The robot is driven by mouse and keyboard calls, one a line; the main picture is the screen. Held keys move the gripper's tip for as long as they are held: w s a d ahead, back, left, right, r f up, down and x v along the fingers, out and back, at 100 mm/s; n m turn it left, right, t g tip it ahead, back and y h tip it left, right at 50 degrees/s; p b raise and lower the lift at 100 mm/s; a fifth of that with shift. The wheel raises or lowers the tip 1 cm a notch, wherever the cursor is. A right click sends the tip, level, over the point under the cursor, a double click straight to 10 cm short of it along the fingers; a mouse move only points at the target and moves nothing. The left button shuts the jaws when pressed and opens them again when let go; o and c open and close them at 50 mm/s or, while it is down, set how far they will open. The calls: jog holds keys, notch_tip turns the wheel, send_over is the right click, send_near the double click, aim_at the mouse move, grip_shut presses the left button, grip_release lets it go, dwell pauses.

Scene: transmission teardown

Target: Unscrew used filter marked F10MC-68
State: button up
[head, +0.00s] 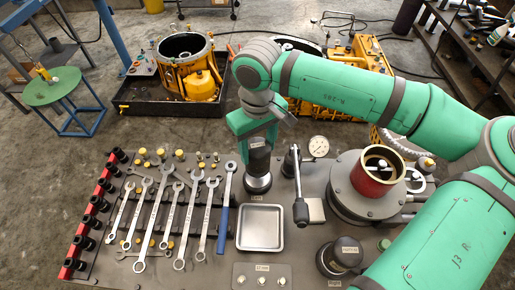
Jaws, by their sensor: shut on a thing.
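My gripper (257,137) points down at the middle of the bench and is shut on the upper part of a dark cylinder, the used filter (258,160). It stands upright over a round metal base (258,184); whether it is still threaded there I cannot tell. The small label on it is too small to read. A second dark, round-topped canister (346,253) with a pale label stands at the bench's front, right of centre; its marking cannot be read either.
An empty metal tray (241,229) lies just in front of the filter. Wrenches (171,222) and sockets fill the left side.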

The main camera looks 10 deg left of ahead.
jog(key=shift+r, duration=2.5)
